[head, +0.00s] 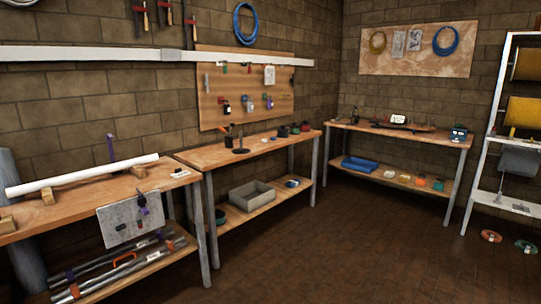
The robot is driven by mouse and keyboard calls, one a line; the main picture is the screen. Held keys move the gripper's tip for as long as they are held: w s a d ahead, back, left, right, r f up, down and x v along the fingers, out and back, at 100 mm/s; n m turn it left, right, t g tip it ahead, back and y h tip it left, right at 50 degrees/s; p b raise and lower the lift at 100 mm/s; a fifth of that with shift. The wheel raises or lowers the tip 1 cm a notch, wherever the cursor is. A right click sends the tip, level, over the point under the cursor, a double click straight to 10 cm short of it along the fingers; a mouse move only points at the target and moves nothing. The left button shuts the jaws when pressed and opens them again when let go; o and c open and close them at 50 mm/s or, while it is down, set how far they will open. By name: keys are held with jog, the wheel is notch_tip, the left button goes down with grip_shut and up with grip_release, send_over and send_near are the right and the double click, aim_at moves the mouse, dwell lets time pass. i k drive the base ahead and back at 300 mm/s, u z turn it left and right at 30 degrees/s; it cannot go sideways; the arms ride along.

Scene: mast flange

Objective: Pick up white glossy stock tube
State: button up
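A long white glossy tube (82,175) lies near the back of the left workbench (85,200). It slants slightly across the bench, with its right end near the bench's back right corner. Nothing is seen gripping the tube. My gripper is not in view.
A grey panel (130,220) hangs at the bench front. Metal tubes (125,270) lie on the shelf below. A second bench (215,153) stands to the right, a third (400,135) at the back. The brown floor (345,240) is clear.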

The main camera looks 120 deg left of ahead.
aim_at(33, 187)
jog(key=u, duration=4.3)
jog(key=i, duration=1.05)
jog(key=z, duration=4.1)
